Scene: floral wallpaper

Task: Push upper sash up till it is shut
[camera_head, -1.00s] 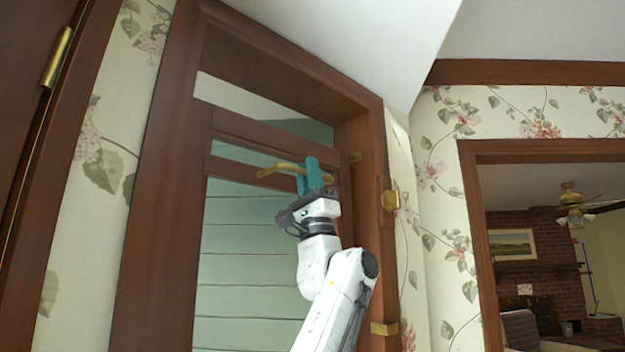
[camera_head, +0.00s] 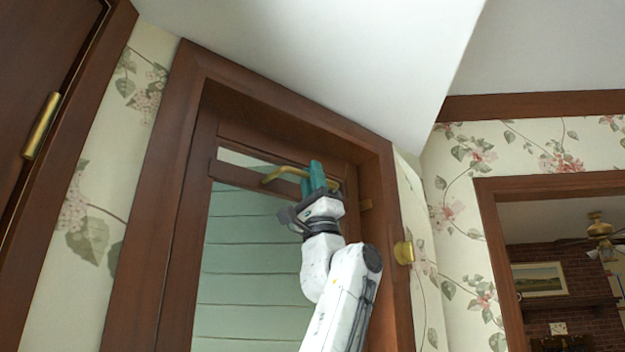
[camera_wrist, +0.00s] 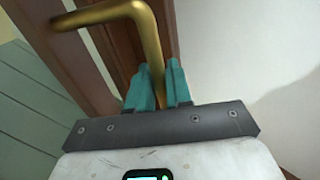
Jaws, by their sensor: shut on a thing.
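The upper sash (camera_head: 238,176) is a brown wooden frame set in the brown window frame (camera_head: 150,190). A bent brass handle (camera_head: 274,174) is on the sash. My gripper (camera_head: 318,175), with teal fingers, is shut on the handle from below. In the wrist view the brass handle (camera_wrist: 152,45) runs down between the two fingers of my gripper (camera_wrist: 160,78). The fingers hide part of the handle.
A brass fitting (camera_head: 403,252) sits on the right jamb. A dark door with a brass hinge (camera_head: 41,126) is at the left. The white sloped ceiling (camera_head: 330,60) is close above the window. A doorway to a brick room (camera_head: 560,260) opens at the right.

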